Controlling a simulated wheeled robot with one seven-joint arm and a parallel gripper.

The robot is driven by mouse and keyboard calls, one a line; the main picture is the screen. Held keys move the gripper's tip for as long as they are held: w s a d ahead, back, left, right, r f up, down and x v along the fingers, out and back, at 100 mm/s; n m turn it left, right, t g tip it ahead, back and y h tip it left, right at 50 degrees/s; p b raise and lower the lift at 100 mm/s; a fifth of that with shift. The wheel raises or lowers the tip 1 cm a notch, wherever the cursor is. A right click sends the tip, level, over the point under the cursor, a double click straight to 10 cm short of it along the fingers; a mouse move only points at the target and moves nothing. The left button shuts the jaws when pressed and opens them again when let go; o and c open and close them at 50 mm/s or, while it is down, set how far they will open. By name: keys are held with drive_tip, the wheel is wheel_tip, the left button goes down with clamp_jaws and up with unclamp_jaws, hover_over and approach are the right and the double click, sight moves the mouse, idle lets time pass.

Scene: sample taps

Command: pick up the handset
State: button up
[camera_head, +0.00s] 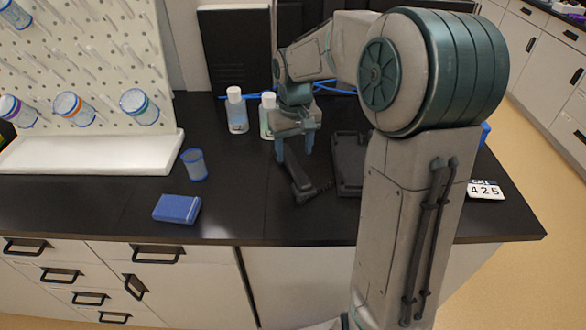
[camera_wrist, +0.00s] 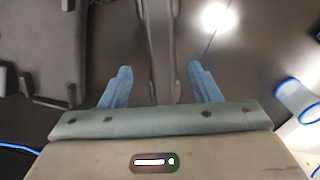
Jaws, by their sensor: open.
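The black handset (camera_head: 298,180) lies on the dark counter, just left of the black phone base (camera_head: 348,165). My gripper (camera_head: 295,154) points down above the handset's far end, with its fingers apart. In the wrist view, the handset (camera_wrist: 162,45) runs between the two blue fingers of my gripper (camera_wrist: 160,70), with a gap on each side. The phone base (camera_wrist: 42,45) shows at the left there. The handset's far end is partly hidden by my gripper in the head view.
Two white-capped bottles (camera_head: 237,110) stand behind my gripper. A blue cup (camera_head: 195,164) and a blue box (camera_head: 177,208) are to the left. A pegboard (camera_head: 90,60) stands over a white tray (camera_head: 90,155). The counter in front of the handset is clear.

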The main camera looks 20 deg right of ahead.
sight(294, 163)
drive_tip(key=shift+a+f, duration=0.1)
drive_tip(key=shift+f, duration=2.55)
clamp_jaws()
